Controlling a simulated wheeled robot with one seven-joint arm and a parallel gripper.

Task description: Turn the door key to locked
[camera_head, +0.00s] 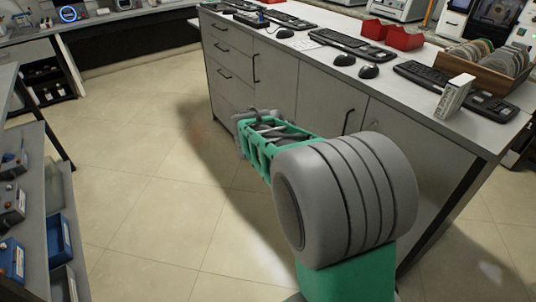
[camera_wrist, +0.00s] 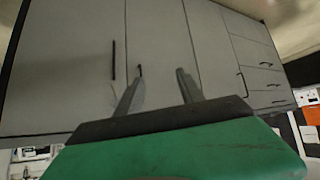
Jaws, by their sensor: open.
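My gripper (camera_wrist: 157,88) is open in the wrist view, its two grey fingers spread apart with nothing between them. The fingers point at the grey cabinet doors (camera_wrist: 60,65). A small dark fitting (camera_wrist: 140,70) shows near the left fingertip; I cannot tell whether it is the key or a handle. In the head view the cabinet doors (camera_head: 318,98) are closed under the counter. My arm stretches towards them and hides part of the lower front.
The white counter (camera_head: 300,42) holds keyboards, mice, red trays (camera_head: 404,38) and a wooden rack (camera_head: 488,68) of discs. Drawers (camera_head: 228,62) lie left of the doors. The tiled floor (camera_head: 150,200) between is clear.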

